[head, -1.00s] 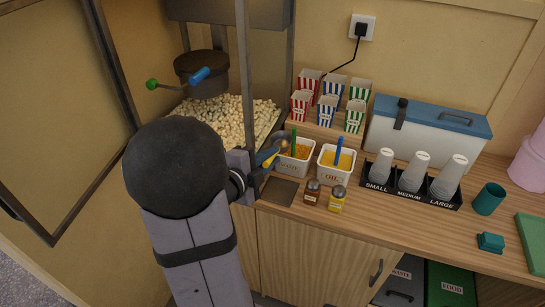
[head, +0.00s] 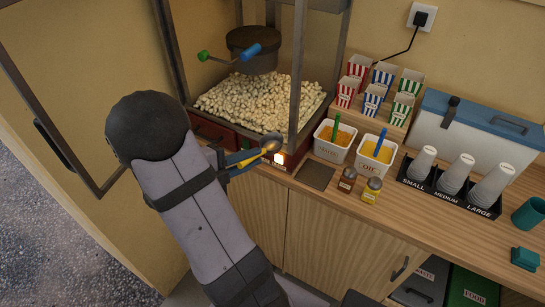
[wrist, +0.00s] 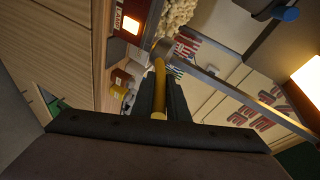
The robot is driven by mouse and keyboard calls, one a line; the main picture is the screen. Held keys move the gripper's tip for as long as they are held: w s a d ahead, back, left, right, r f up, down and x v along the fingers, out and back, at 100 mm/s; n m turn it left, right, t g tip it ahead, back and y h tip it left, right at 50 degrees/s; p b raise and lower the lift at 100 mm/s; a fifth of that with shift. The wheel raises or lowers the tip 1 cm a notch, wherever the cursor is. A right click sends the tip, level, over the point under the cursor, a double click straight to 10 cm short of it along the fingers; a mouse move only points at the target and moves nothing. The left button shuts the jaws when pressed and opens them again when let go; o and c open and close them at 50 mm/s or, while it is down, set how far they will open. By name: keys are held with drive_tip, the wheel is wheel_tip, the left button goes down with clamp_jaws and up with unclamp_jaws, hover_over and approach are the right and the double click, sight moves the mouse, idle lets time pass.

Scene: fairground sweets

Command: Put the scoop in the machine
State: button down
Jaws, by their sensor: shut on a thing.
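The scoop has a yellow handle (head: 247,161) and a round metal bowl (head: 271,143). My gripper (head: 238,162) is shut on the handle and holds the scoop in the air in front of the popcorn machine's lower front. The handle (wrist: 159,88) also shows between the fingers (wrist: 162,98) in the wrist view, with the bowl beyond it. The machine (head: 300,75) has dark posts, a red base and a heap of popcorn (head: 238,102) inside. A dark kettle (head: 252,50) with blue and green handles hangs above the popcorn. The bowl's contents cannot be made out.
The machine's framed door (head: 70,165) stands open at the left. Tubs of maize (head: 334,142) and oil (head: 374,158) stand right of the machine, with two shakers in front. Striped boxes, a cool box and cups are further right. A lit button (head: 279,158) is near the bowl.

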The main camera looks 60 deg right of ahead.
drive_tip(key=w+d+r+n+t, duration=0.2)
drive_tip(key=w+d, duration=0.1)
drive_tip(key=w, duration=0.3)
drive_tip(key=x, duration=0.4)
drive_tip(key=w+r+b+x, duration=0.1)
drive_tip(key=x, duration=0.4)
drive_tip(key=w+d+r+x, duration=0.1)
drive_tip(key=x, duration=0.3)
drive_tip(key=shift+w+d+b, duration=0.1)
drive_tip(key=shift+d+b, duration=0.2)
drive_tip(key=shift+d, duration=0.1)
drive_tip(key=shift+h, duration=0.3)
drive_tip(key=b+x, duration=0.1)
drive_tip(key=x, duration=0.1)
drive_tip(key=b+x, duration=0.1)
drive_tip(key=x, duration=0.2)
drive_tip(key=w+b+x, duration=0.1)
drive_tip(key=x, duration=0.2)
drive_tip(key=shift+w+f, duration=0.1)
drive_tip(key=shift+f, duration=0.25)
drive_tip(key=shift+b+x, duration=0.3)
drive_tip(key=shift+x, duration=1)
drive_tip(key=shift+w, duration=0.25)
drive_tip(key=shift+f, duration=0.25)
drive_tip(key=shift+f+b, duration=0.1)
drive_tip(key=shift+b, duration=0.2)
drive_tip(key=c, duration=1.6)
unclamp_jaws()
drive_tip(key=shift+c, duration=0.2)
drive_tip(key=shift+f, duration=0.1)
